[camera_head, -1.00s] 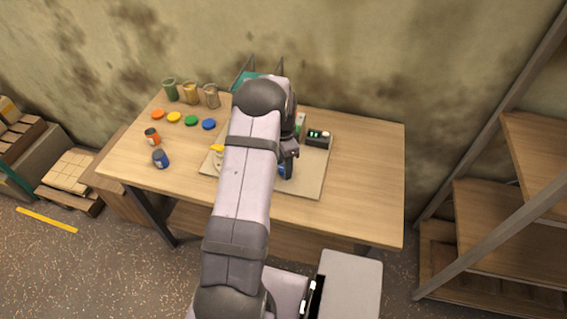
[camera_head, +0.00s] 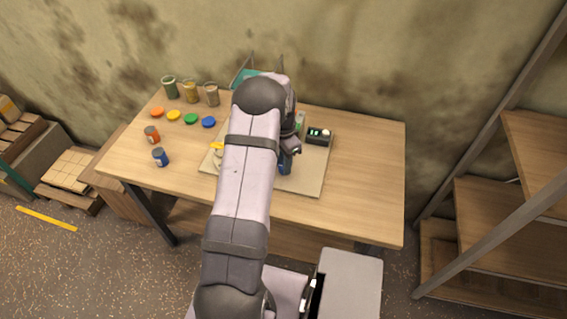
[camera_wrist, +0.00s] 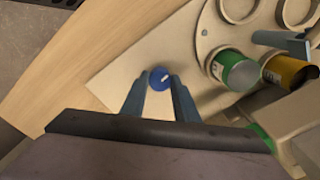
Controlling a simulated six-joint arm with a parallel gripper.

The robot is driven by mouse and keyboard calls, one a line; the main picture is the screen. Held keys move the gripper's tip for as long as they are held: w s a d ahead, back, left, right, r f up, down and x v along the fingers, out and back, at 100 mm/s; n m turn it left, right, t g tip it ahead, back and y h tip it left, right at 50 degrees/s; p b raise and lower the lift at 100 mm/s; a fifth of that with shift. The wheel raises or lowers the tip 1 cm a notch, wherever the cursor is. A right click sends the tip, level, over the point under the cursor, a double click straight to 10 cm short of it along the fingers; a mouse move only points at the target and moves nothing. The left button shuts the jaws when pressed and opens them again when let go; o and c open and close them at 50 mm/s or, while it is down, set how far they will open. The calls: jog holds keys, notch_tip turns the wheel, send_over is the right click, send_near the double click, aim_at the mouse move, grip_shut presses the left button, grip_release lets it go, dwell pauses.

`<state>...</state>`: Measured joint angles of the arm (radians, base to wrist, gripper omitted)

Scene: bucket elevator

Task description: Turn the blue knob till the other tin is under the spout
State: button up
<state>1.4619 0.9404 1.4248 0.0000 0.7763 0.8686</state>
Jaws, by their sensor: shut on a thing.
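The blue knob (camera_wrist: 160,78) shows in the wrist view between the fingertips of my gripper (camera_wrist: 160,82), with a pale pointer mark on it. My gripper is shut on the knob. In the wrist view a round turntable (camera_wrist: 216,38) holds a green-banded tin (camera_wrist: 235,70) and a yellow tin (camera_wrist: 285,72) side by side. A grey-blue arm-like part (camera_wrist: 285,40), which I cannot surely call the spout, reaches in above the yellow tin. In the head view my arm hides most of the machine, and my gripper (camera_head: 286,165) is partly hidden.
The beige base board (camera_head: 312,182) lies on the wooden table (camera_head: 365,180). A small dark box with green lights (camera_head: 319,136) stands at right. Jars (camera_head: 191,93), coloured discs (camera_head: 191,118), an orange bottle (camera_head: 152,135) and a blue bottle (camera_head: 160,157) stand at left. The table's right side is clear.

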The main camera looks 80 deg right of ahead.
jog(key=n+b, duration=0.1)
jog(key=n, duration=0.3)
jog(key=n+b, duration=0.1)
jog(key=n, duration=0.7)
jog(key=shift+n, duration=0.3)
jog(key=shift+n+b, duration=0.4)
jog(key=shift+n, duration=1.4)
jog(key=o, duration=1.1)
jog(key=shift+c, duration=0.2)
